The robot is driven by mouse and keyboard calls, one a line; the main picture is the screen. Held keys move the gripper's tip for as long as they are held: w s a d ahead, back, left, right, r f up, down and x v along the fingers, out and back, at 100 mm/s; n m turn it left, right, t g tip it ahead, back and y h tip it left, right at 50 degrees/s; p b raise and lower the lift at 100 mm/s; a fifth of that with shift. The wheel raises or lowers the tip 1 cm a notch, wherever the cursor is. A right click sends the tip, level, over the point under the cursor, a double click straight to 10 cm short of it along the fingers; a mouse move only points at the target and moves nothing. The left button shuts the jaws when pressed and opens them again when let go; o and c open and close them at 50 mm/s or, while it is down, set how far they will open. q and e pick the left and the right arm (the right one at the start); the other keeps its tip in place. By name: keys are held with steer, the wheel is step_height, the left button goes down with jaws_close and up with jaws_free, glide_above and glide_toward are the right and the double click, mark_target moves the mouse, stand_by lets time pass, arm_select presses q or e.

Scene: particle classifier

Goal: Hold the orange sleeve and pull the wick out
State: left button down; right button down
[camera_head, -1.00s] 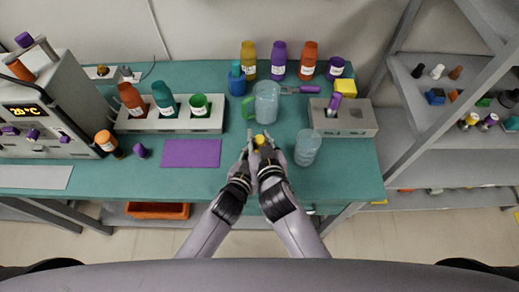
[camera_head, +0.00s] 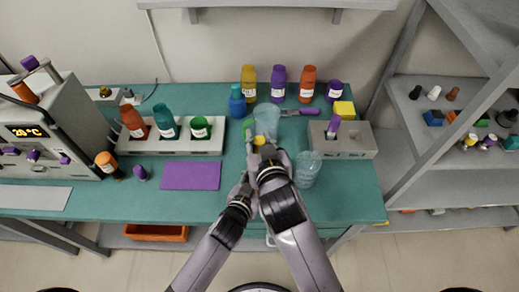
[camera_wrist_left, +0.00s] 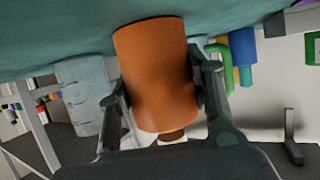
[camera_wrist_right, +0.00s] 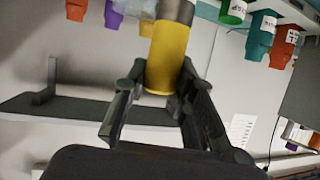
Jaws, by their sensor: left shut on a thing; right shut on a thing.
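In the left wrist view my left gripper (camera_wrist_left: 162,84) is shut around the orange sleeve (camera_wrist_left: 157,62), with a finger on each side. A small brown and white part shows at the sleeve's lower end. In the right wrist view my right gripper (camera_wrist_right: 163,78) is shut on a yellow cylinder (camera_wrist_right: 167,58) with a grey far end; I cannot tell for sure that this is the wick. In the head view the yellow cylinder (camera_head: 259,141) shows at the right gripper's tips. The left gripper (camera_head: 248,172) sits close beside and nearer me; the sleeve is hidden there.
A clear jug (camera_head: 266,119) with a green handle stands just beyond my grippers, and a clear beaker (camera_head: 307,168) to the right. A rack (camera_head: 170,140) with bottles is at left, a grey block (camera_head: 352,148) at right. The purple mat (camera_head: 192,175) is bare.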

steer(key=shift+r, duration=0.25)
arm_select(q)
steer(key=c, duration=0.7)
jaws_free()
steer(key=shift+s, duration=0.1)
steer(key=v, duration=1.2)
steer(key=shift+r, duration=0.1)
